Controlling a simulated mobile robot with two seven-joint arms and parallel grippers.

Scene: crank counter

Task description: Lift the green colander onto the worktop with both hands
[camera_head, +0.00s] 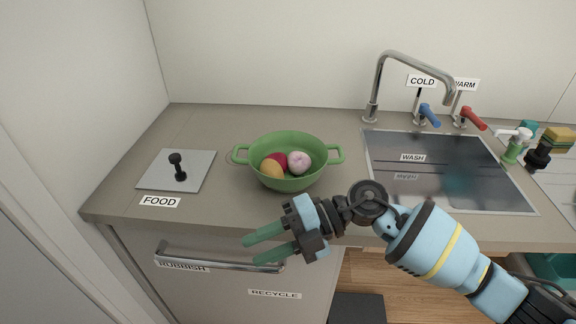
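The green colander (287,184) has two side handles and holds several round items, yellow, red and pale pink. It stands upright on the grey-brown worktop (210,129), left of the sink. My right gripper (256,249) is below and in front of the colander, in front of the counter's front face. Its two green fingers point left and are apart, with nothing between them. It does not touch the colander. My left gripper is not in view.
A grey plate with a black knob (177,168) lies left of the colander by the FOOD label. The sink (440,185), tall tap (378,80) and blue and red levers are to the right. A rail handle (215,262) runs along the cabinet front near my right gripper.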

